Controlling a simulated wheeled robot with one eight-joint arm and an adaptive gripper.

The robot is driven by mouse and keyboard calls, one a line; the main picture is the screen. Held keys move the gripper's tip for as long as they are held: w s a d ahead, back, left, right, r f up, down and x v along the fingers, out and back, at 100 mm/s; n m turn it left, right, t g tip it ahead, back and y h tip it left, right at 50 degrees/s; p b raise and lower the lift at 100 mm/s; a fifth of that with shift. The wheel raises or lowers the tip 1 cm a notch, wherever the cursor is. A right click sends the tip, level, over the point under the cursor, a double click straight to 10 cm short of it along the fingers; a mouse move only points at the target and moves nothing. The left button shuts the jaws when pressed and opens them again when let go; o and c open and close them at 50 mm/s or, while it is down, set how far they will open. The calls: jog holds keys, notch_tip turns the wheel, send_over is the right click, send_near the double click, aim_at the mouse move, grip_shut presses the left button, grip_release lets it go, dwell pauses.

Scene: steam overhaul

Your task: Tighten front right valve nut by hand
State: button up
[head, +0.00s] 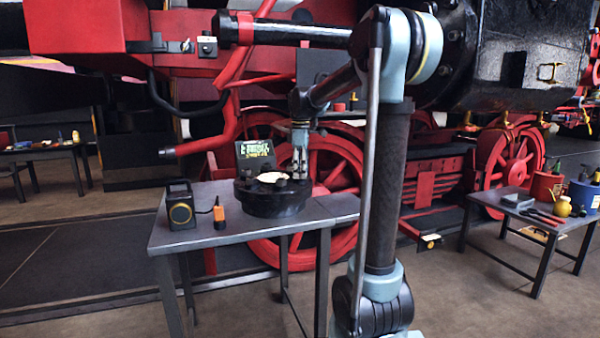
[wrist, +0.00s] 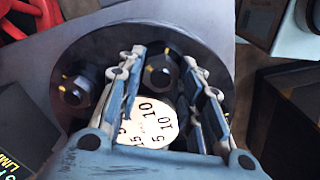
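A round black valve body (head: 275,203) stands on the grey table and fills the middle of the wrist view (wrist: 90,35). One dark nut (wrist: 163,68) with a yellow mark lies between my fingers in the wrist view. Another dark nut (wrist: 74,90) with a yellow mark is to their left. A pale disc with numbers (wrist: 150,125) lies on the valve, partly hidden by my fingers. My gripper (head: 299,174) points down over the valve's right part. Its two fingers (wrist: 165,62) are apart, one on each side of the nut; I cannot tell whether they touch it.
The grey table (head: 205,245) also holds a black box (head: 180,207), an orange-topped item (head: 219,214) and a dark panel with green text (head: 254,154). A red locomotive wheel (head: 330,165) stands close behind. Another table (head: 520,222) with tools and tins is at right.

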jog(key=c, duration=0.4)
jog(key=shift+o, duration=0.2)
jog(key=shift+m, duration=0.3)
jog(key=m, duration=0.4)
jog(key=shift+m, duration=0.3)
jog(key=m, duration=0.3)
jog(key=shift+w, duration=0.1)
jog(key=shift+m, duration=2.1)
jog(key=o, duration=1.1)
jog(key=shift+c, duration=0.2)
